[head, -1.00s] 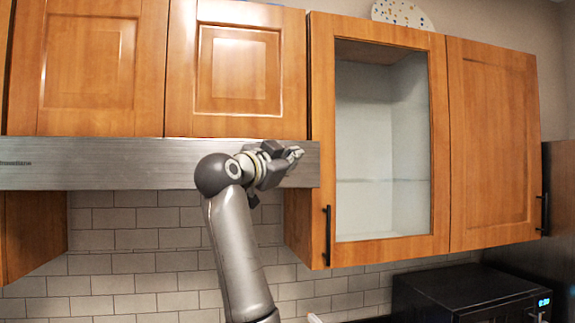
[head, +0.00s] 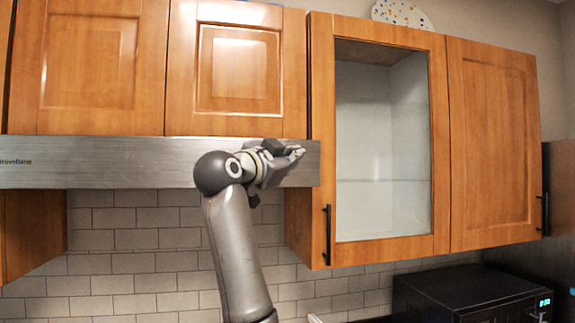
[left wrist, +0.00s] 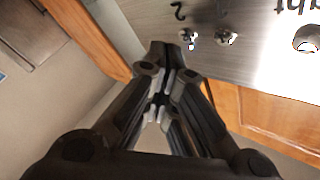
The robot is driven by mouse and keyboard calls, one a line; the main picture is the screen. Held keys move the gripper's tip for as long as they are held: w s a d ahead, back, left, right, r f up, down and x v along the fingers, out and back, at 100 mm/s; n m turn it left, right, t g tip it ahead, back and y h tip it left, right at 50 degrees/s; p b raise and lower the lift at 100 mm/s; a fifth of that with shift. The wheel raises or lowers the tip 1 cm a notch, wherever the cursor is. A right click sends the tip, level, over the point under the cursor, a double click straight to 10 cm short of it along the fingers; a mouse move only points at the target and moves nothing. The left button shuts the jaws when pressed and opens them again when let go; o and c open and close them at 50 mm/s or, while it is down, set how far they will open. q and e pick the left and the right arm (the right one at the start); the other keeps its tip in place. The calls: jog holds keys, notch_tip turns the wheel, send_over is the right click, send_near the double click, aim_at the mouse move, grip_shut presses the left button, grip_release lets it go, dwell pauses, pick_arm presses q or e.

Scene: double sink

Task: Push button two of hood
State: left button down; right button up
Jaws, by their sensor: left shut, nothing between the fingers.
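The hood (head: 100,163) is a long brushed-metal panel under the wooden cabinets. In the left wrist view its panel (left wrist: 255,75) shows a small metal button (left wrist: 188,36) near the mark "2", a second small button (left wrist: 224,38) to the right, and a larger round knob (left wrist: 306,38) at the right edge. My left gripper (head: 298,153) is in front of the hood's right part. In the left wrist view its fingers (left wrist: 166,60) are shut and empty, with the tips close to the button by the "2". I cannot tell whether they touch. My right gripper is not in view.
Wooden cabinets (head: 238,75) are above the hood. A glass-door cabinet (head: 320,120) is just right of my gripper, with a black handle (head: 328,235). A black microwave (head: 465,292) is at the lower right. Tiled wall (head: 140,240) is below the hood.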

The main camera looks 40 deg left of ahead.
pick_arm(q)
jog(key=s+d+b, duration=0.2)
jog(key=s+d, duration=0.2)
jog(key=shift+d, duration=0.3)
